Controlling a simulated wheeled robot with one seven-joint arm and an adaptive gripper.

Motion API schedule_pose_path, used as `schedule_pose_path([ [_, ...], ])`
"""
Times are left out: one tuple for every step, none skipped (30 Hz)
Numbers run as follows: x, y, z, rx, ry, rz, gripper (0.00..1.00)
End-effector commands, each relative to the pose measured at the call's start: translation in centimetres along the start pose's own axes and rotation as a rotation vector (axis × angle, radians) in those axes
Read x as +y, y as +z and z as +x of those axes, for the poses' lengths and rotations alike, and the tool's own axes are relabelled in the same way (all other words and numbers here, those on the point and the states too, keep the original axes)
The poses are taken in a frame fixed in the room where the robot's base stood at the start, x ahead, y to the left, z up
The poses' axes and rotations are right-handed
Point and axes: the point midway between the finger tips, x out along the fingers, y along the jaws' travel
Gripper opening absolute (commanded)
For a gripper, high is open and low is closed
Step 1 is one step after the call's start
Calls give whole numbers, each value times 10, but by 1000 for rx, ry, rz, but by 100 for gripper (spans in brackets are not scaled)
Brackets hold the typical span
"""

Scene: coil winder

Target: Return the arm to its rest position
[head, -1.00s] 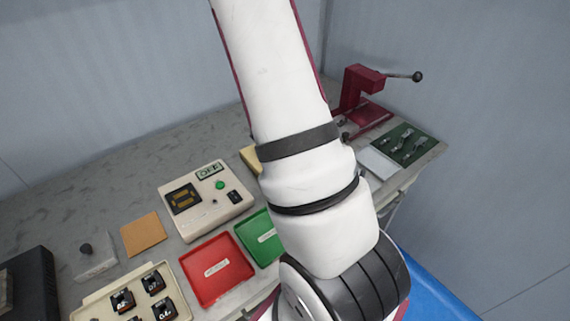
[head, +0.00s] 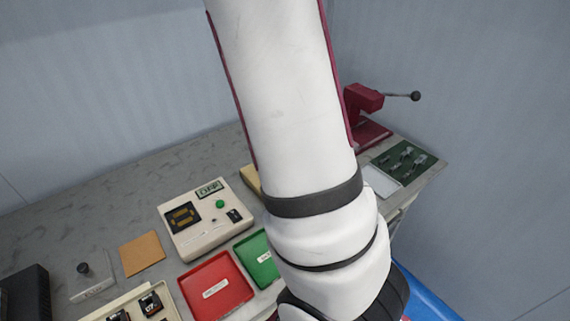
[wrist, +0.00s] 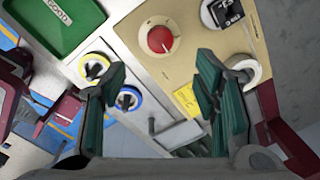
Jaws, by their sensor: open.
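My gripper (wrist: 163,98) shows in the wrist view with its two green-padded fingers spread apart. Nothing is between them. It hangs above the bench, over a beige panel (wrist: 180,50) with a red knob (wrist: 160,39) and a metal plate carrying spools. In the head view my white arm fills the middle and the gripper itself is out of sight.
The bench holds a beige tester box (head: 205,218), a red tray (head: 217,285), a green tray (head: 259,258), an orange pad (head: 141,254) and a black-part tray (head: 125,301). A dark red hand-cranked press (head: 366,104) stands at the back right, near a green mat (head: 403,160).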

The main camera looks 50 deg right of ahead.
Motion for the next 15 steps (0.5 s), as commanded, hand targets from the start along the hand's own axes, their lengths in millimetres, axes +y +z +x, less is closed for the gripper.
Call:
schedule_pose_path([
  [0,0,-3,-1,-1,-2,55],
  [0,0,-4,-1,-1,-2,55],
  [0,0,-6,-1,0,-1,55],
  [0,0,-6,-1,0,-1,55],
  [0,0,-6,0,0,0,55],
  [0,0,-6,0,1,0,55],
  [0,0,-6,0,1,0,55],
  [0,0,-6,0,1,0,55],
  [0,0,-6,0,1,0,55],
  [0,0,-6,0,1,0,55],
  [0,0,-6,0,1,0,55],
  [0,0,-6,0,1,0,55],
  [0,0,-6,0,1,0,55],
  [0,0,-6,0,1,0,55],
  [0,0,-6,0,1,0,55],
])
